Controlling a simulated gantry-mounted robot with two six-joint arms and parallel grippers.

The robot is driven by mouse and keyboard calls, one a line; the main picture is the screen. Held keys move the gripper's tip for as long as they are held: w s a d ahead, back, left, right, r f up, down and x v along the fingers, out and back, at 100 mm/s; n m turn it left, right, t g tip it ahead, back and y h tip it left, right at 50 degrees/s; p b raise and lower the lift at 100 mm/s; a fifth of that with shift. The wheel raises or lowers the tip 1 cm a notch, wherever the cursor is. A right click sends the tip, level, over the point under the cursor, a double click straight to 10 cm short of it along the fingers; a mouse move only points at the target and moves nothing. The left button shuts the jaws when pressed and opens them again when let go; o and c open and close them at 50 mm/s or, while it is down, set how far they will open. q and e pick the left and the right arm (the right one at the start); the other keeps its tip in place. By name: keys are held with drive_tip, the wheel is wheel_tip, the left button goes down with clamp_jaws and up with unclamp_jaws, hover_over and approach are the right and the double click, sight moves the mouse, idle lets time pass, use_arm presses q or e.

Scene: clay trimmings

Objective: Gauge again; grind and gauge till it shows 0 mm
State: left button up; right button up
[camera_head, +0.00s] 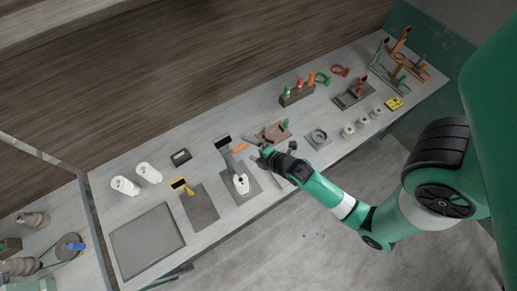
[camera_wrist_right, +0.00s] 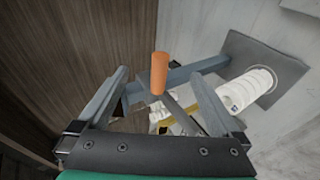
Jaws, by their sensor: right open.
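A grey stand with a dark display (camera_head: 222,142) stands on a grey plate (camera_head: 243,199) in the head view. A white cylindrical piece (camera_head: 241,183) is upright on that plate, and it also shows in the right wrist view (camera_wrist_right: 250,90). An orange handle (camera_head: 241,147) sticks out beside the stand; in the right wrist view the handle (camera_wrist_right: 159,73) appears between my fingers. My right gripper (camera_head: 260,158) is open near the handle and stand; its fingers (camera_wrist_right: 160,76) show no clear contact. The display's reading is illegible. My left gripper is not in view.
Two white cylinders (camera_head: 125,186) stand farther left. A brown block (camera_head: 275,133) is close to my right gripper. A large grey board (camera_head: 147,241) lies front left.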

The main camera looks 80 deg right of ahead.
sight(245, 147)
drive_tip(key=b+x, duration=0.2)
drive_tip(key=x, duration=0.3)
clamp_jaws()
idle(0.5)
drive_tip(key=shift+f, duration=0.1)
wheel_tip(245, 147, down, 8)
drive_tip(key=b, duration=0.6)
idle(0.5)
